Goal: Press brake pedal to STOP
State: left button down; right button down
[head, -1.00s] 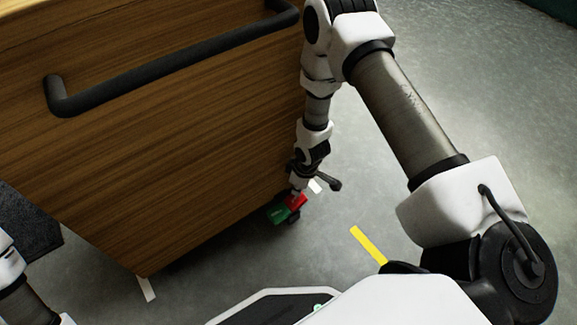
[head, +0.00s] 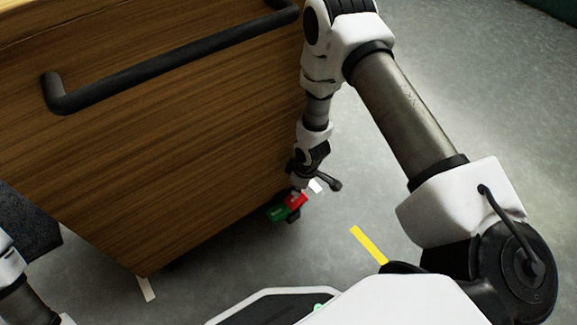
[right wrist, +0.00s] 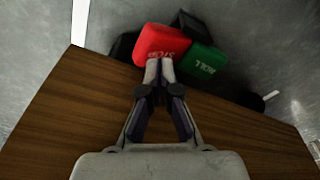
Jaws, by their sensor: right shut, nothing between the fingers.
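The brake pedal is on a caster under the wooden cart's near right corner. Its red half (head: 297,201) is lettered STOP in the right wrist view (right wrist: 160,43). Its green half (head: 278,213) is lettered ROLL there (right wrist: 202,61). My right gripper (right wrist: 158,70) is shut and empty, pointing down, with its fingertips at the near edge of the red half. They overlap it in the picture; I cannot tell how firmly they press. In the head view the right gripper (head: 298,188) stands just above the red half. My left gripper is out of view; only part of its arm shows.
The wooden cart (head: 170,150) fills the left, with a black bar handle (head: 170,62) on its near side. My right arm passes close by its right edge. Grey floor (head: 480,110) is open to the right, with a yellow tape strip (head: 367,244) and white tape marks.

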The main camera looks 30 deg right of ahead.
jog(key=shift+f+b, duration=0.95)
jog(key=shift+f, duration=0.45)
dwell(0.4)
notch_tip(320, 180, up, 7)
jog(key=p, duration=0.7)
jog(key=shift+r, duration=0.15)
dwell(0.4)
